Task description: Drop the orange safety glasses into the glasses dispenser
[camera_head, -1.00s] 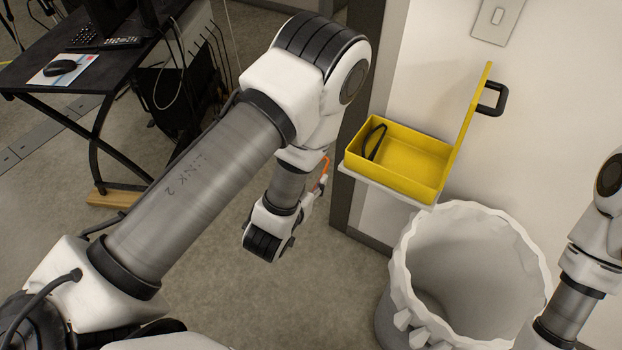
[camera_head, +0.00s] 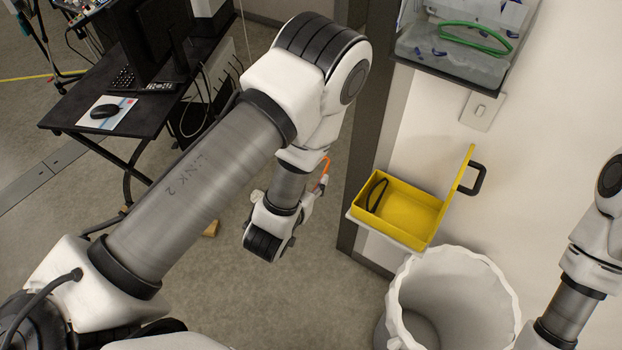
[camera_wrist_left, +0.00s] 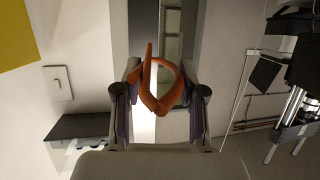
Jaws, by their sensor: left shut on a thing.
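My left gripper (camera_wrist_left: 165,85) is shut on the orange safety glasses (camera_wrist_left: 160,92), which stand out between its fingers in the left wrist view. In the head view only a small orange part of the glasses (camera_head: 326,165) shows; my left arm largely hides the gripper. The glasses dispenser appears to be the clear, dark-edged wall holder (camera_head: 455,66) at the top right, with green glasses (camera_head: 475,36) in it. It is cut off by the frame top. The held glasses are apart from it, lower and to the left. My right gripper is out of view.
An open yellow box (camera_head: 412,208) with a black item inside sits on a wall shelf below a light switch (camera_head: 482,110). A white bin (camera_head: 450,300) stands under it. A dark desk (camera_head: 150,115) with a mouse is at the left. Bare floor lies between.

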